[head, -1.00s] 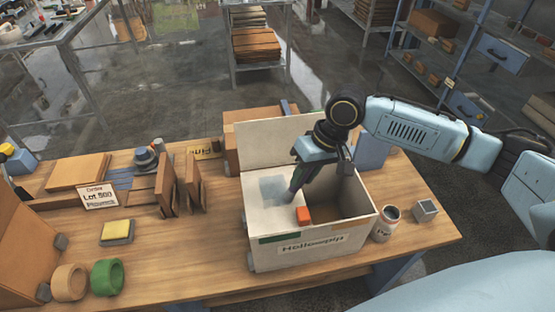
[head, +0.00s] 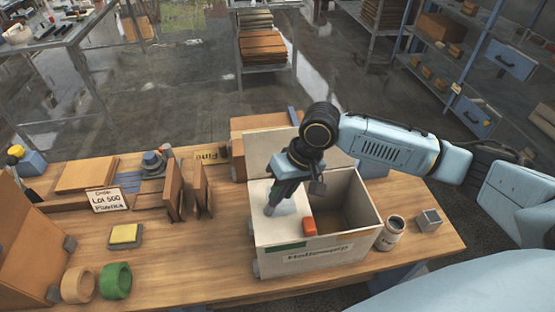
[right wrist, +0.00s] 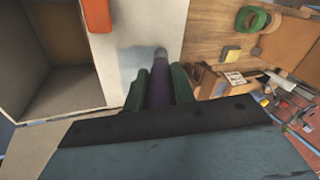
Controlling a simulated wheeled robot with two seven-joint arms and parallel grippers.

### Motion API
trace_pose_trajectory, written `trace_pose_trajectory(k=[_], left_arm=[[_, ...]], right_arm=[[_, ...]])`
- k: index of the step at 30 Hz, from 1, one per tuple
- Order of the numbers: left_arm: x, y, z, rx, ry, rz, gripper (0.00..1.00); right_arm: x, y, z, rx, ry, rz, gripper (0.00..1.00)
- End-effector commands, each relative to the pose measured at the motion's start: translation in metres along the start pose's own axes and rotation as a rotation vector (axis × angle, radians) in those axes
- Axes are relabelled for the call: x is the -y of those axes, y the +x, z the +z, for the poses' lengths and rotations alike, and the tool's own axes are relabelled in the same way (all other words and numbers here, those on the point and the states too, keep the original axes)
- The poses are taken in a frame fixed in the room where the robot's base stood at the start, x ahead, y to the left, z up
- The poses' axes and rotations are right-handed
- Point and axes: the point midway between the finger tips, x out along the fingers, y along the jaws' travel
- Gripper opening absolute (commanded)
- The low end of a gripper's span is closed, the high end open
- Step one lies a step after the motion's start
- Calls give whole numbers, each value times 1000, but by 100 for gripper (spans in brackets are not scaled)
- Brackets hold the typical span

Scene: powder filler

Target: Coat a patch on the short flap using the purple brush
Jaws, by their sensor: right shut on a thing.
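The white box (head: 315,262) with a printed label stands on the table with its inside open. A pale short flap (head: 262,226) covers its left part and also shows in the right wrist view (right wrist: 150,25). A grey-blue patch (right wrist: 130,62) lies on the flap; in the head view my gripper largely hides it. My right gripper (right wrist: 159,92) is shut on the purple brush (right wrist: 160,76), over the flap. The brush's grey tip (head: 273,208) points down at the flap; I cannot tell whether it touches. My left gripper is not in view.
An orange block (head: 309,227) sits at the box's front, right of the flap. A jar (head: 391,234) and a grey cube (head: 429,220) stand right of the box. Tape rolls (head: 115,281), a yellow-topped pad (head: 124,235) and wooden boards lie left. Bare tabletop shows between.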

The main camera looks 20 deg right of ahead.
Motion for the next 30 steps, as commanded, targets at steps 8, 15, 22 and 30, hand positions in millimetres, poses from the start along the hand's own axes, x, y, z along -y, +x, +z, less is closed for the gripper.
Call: trace_pose_trajectory(k=[8,15,22,30], left_arm=[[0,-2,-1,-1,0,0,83],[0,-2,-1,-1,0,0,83],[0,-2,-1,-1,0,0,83],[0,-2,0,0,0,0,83]], right_arm=[[14,-23,-4,-2,-2,0,3],[23,-43,-7,-1,-7,-1,3],[31,-62,-9,0,-10,-1,3],[35,-73,-10,2,-10,-1,3]])
